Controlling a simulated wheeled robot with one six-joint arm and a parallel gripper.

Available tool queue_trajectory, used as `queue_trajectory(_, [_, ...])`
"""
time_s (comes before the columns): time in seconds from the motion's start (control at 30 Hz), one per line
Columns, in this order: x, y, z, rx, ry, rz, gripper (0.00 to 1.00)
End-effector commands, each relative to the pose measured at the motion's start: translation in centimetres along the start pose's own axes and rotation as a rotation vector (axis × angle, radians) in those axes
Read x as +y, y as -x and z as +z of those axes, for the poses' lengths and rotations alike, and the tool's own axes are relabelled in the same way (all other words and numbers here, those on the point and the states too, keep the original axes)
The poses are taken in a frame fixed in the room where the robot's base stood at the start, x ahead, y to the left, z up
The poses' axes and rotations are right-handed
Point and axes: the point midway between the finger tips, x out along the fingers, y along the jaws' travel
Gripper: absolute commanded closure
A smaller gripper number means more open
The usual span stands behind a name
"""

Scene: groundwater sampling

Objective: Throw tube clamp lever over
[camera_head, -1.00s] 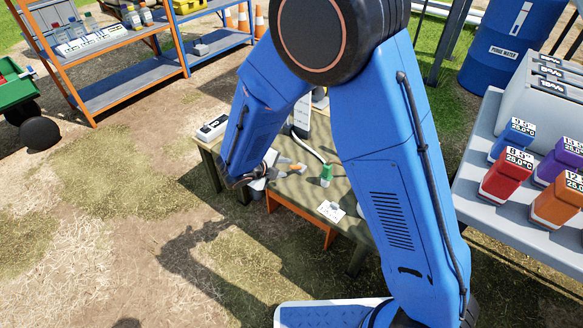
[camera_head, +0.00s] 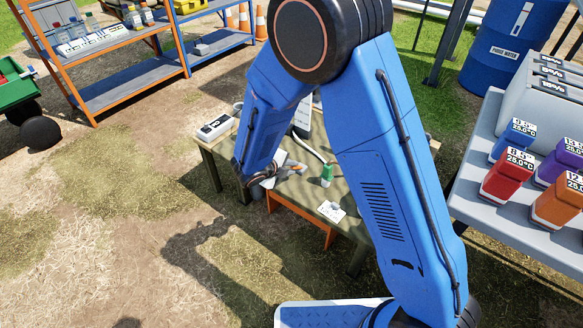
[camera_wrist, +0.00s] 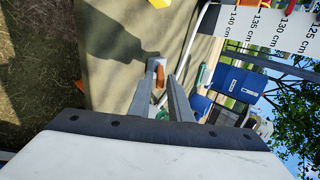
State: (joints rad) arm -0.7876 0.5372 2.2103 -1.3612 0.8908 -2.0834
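An orange lever (camera_head: 294,165), apparently that of the tube clamp, shows near the front left edge of the olive table (camera_head: 325,190). In the wrist view the orange lever (camera_wrist: 160,76) appears between the fingertips of my gripper (camera_wrist: 162,80). The fingers stand apart, with a gap around the lever, and no firm contact shows. In the head view my gripper (camera_head: 272,178) is just left of the lever, partly hidden by my arm. A white tube (camera_head: 310,150) runs behind it on the table. The clamp body is too small to make out clearly.
A small green-capped bottle (camera_head: 326,176) and a white card (camera_head: 331,210) are on the table to the right. A white device (camera_head: 214,128) lies at the left corner. A marked white scale (camera_wrist: 270,25) is at upper right in the wrist view.

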Motion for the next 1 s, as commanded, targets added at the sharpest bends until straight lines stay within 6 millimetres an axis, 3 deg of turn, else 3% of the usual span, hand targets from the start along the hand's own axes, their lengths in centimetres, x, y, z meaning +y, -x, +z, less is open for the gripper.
queue_trajectory(0.07, [0.0,0.0,0.0,0.000,0.000,0.000,1.00])
queue_trajectory(0.27, [-0.2,0.0,0.0,0.001,-0.001,0.006,1.00])
queue_trajectory(0.7, [-3.9,-1.0,-0.1,0.003,-0.004,0.180,0.98])
queue_trajectory(1.0, [-4.2,-1.0,0.0,-0.001,0.000,0.200,0.97])
